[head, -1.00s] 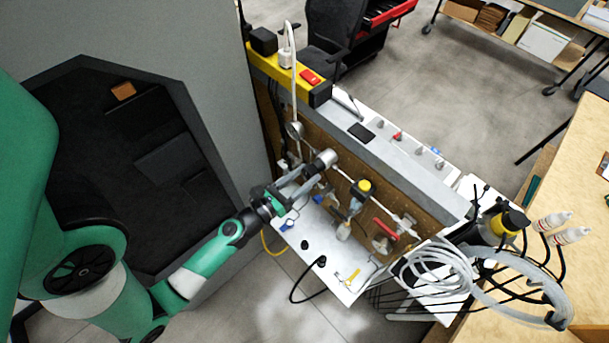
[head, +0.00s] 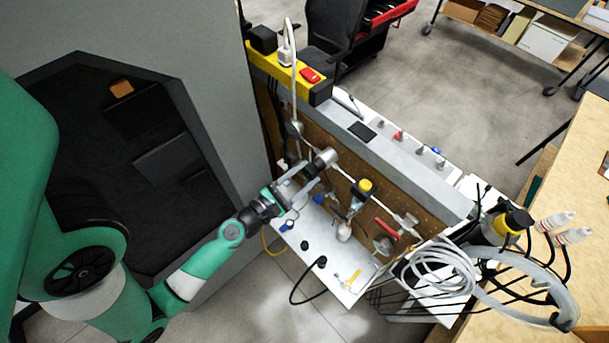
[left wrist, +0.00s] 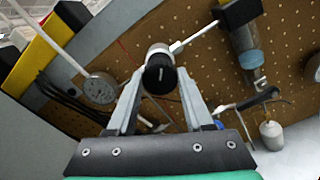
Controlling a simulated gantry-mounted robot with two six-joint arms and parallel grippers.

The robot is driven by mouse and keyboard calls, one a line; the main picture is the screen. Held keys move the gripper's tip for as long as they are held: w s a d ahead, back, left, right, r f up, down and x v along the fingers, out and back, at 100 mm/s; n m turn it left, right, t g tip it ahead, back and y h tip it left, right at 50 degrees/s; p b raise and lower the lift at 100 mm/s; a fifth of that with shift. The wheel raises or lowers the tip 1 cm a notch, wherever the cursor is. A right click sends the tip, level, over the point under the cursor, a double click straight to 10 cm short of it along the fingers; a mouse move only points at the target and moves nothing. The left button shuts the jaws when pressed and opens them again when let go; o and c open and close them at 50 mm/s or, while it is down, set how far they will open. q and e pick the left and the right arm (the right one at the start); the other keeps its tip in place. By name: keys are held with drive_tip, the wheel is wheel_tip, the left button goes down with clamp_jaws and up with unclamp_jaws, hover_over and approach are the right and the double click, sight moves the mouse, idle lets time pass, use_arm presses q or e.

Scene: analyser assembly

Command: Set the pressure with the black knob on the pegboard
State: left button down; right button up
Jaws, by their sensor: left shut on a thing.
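The black knob (left wrist: 159,79) sits on the end of a silver regulator body on the brown pegboard (head: 386,205), facing my left wrist camera. A pale line marks its face. In the head view the regulator (head: 326,157) shows as a silver cylinder, and its knob is hard to make out. My left gripper (left wrist: 160,80) is shut on the knob, one finger on each side. It also shows in the head view (head: 313,172), reaching in from the left. A round gauge (left wrist: 101,88) hangs left of the knob; its reading is too small to tell. My right gripper is out of view.
A white pipe runs right from the regulator to a yellow-topped valve (head: 364,186) and a red-handled part (head: 386,228). A white shelf (head: 335,265) lies below the pegboard. Coiled clear tubing (head: 440,265) is at the right. A yellow rail (head: 276,70) is at upper left.

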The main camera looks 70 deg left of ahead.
use_arm(q)
drive_tip(key=m, duration=0.3)
drive_tip(key=shift+m, duration=0.4)
drive_tip(key=m+b, duration=0.1)
drive_tip(key=m, duration=0.2)
drive_tip(key=shift+m, duration=0.3)
drive_tip(key=m+b, duration=0.1)
drive_tip(key=m, duration=0.5)
drive_tip(key=m+b, duration=0.2)
drive_tip(key=m, duration=0.4)
drive_tip(key=shift+m+b, duration=0.3)
drive_tip(key=shift+m, duration=0.1)
drive_tip(key=m+b, duration=0.2)
drive_tip(key=m, duration=0.4)
drive_tip(key=shift+c, duration=1.5)
unclamp_jaws()
